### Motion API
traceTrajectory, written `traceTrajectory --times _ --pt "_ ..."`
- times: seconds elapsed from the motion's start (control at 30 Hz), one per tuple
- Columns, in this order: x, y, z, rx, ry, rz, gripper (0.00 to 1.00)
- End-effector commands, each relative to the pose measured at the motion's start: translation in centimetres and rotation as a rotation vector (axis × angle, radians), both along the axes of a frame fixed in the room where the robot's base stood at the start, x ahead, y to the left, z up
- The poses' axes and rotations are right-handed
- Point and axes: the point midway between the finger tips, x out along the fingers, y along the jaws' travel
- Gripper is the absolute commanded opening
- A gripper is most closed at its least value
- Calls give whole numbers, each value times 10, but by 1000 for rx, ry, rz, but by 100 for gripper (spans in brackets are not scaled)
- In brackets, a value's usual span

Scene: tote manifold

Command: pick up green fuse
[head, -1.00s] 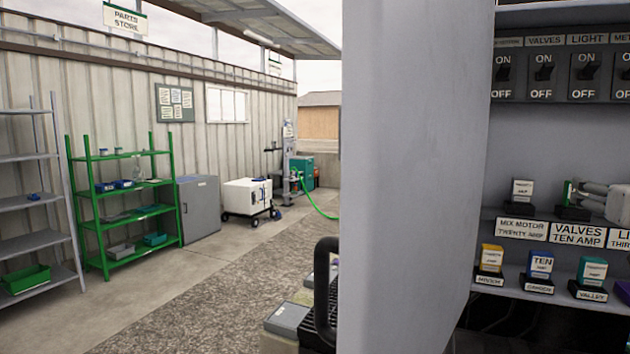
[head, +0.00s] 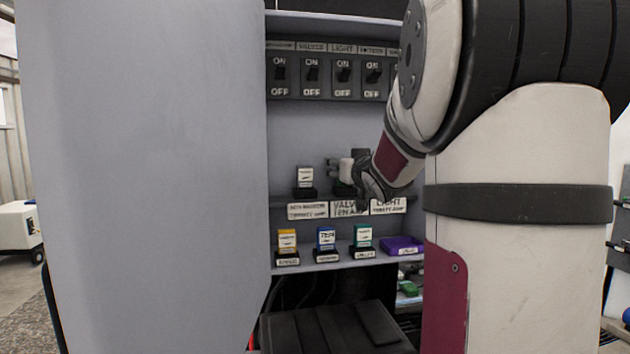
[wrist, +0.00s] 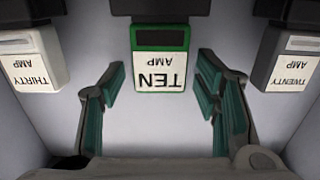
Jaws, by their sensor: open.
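The green fuse (wrist: 160,65), white-faced with a green rim and the words TEN AMP, sits upside down in the wrist view in a dark socket at the top middle. My gripper (wrist: 161,88) is open, with one teal-padded finger to each side of the fuse's lower part and a gap on both sides. The fingers do not visibly touch it. In the head view my gripper (head: 343,172) is at the upper shelf, above the VALVES TEN AMP label (head: 347,209), and hides most of the fuse there.
A THIRTY AMP fuse (wrist: 30,62) and a TWENTY AMP fuse (wrist: 290,62) flank it. Below stand yellow (head: 287,240), blue (head: 326,238) and teal (head: 363,237) fuses and a purple tray (head: 402,246). Switches (head: 343,72) line the top. A grey panel (head: 145,170) stands left.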

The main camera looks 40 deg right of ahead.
Motion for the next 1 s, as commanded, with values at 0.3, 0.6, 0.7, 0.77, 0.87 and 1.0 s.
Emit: traceTrajectory --times 0.3,0.6,0.7,0.77,0.87,1.0 --pt "0 0 1 -1 -1 0 34" --pt "0 0 1 -1 -1 0 4" --pt "0 0 1 -1 -1 0 4" --pt "0 0 2 -2 -1 0 4" --pt "0 0 6 -3 -2 1 4" --pt "0 0 18 -2 -3 1 4"
